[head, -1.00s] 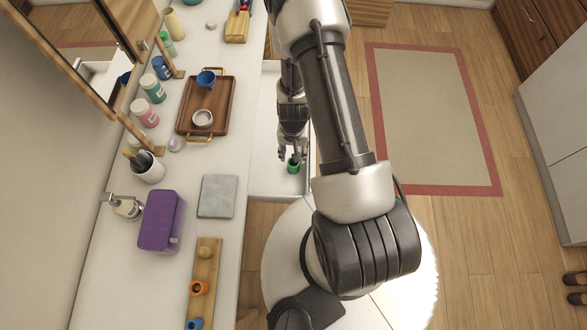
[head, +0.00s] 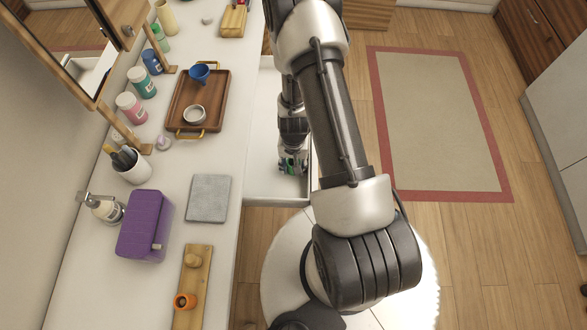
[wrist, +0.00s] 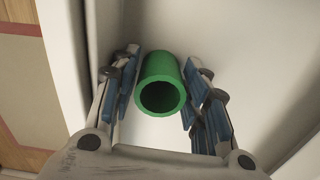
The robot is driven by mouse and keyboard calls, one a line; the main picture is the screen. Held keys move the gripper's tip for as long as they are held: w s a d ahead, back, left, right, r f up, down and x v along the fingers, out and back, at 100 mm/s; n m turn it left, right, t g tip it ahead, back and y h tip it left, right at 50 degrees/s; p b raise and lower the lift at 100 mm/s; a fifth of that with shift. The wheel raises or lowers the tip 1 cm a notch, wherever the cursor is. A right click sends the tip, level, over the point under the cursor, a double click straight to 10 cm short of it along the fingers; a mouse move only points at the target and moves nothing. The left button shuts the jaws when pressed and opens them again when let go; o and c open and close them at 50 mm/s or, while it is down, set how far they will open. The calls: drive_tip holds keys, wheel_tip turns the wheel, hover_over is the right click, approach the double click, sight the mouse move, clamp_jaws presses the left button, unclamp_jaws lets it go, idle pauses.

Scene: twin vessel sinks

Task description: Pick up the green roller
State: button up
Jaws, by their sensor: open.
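The green roller (wrist: 161,66) is a short hollow tube standing on the white drawer floor, its open end facing the camera in the wrist view. My gripper (wrist: 160,77) is open around it, with one blue-padded finger on each side and narrow gaps between fingers and roller. In the head view my gripper (head: 292,162) is down inside the open white drawer (head: 262,185). The roller is mostly hidden there behind the fingers.
The drawer's walls stand close around my gripper. The counter to the left holds a wooden tray (head: 180,118), a grey cloth (head: 208,198), a purple box (head: 145,225) and a wooden board (head: 187,310). A bordered rug (head: 435,120) lies on the floor to the right.

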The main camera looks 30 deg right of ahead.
drive_tip(key=shift+f, duration=0.1)
drive_tip(key=c, duration=0.5)
idle(0.4)
